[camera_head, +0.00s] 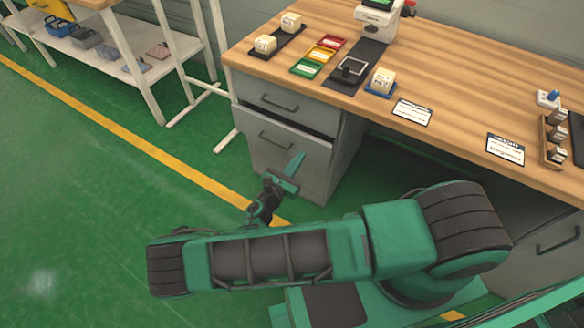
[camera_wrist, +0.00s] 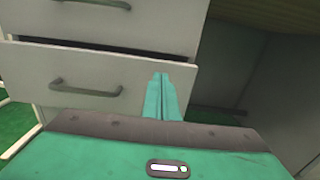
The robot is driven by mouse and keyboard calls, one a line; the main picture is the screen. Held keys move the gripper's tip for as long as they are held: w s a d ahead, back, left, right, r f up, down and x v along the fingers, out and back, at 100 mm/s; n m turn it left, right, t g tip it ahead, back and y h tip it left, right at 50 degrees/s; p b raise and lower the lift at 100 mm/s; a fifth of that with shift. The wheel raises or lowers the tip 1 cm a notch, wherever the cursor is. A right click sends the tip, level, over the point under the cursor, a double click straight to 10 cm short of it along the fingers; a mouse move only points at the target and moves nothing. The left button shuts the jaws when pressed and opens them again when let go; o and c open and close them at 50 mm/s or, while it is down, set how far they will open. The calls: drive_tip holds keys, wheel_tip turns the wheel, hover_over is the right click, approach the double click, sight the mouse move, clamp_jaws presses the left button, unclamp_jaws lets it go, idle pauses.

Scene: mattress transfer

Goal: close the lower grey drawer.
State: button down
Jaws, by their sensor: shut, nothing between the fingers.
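The lower grey drawer (camera_head: 303,149) is in the pedestal under the wooden desk, and it stands partly pulled out. A dark gap shows above its front, below the upper drawer (camera_head: 257,92). Its front (camera_wrist: 135,76) and dark bar handle (camera_wrist: 85,88) also show in the wrist view. My gripper (camera_head: 297,160) is shut and empty, with its green fingers in front of the drawer front, right of the handle. In the wrist view the fingertips (camera_wrist: 163,78) overlap the right part of the front. I cannot tell whether they touch it.
The desk top (camera_head: 340,98) above holds small trays, boxes, label cards and a white device. A white shelf rack (camera_head: 160,62) stands at the left. Open green floor (camera_head: 90,190) lies left of the pedestal. Another grey cabinet (camera_head: 545,262) is at the right.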

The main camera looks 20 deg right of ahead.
sight(311, 142)
drive_tip(key=x, duration=0.6)
drive_tip(key=shift+f, duration=0.1)
drive_tip(key=shift+a, duration=0.1)
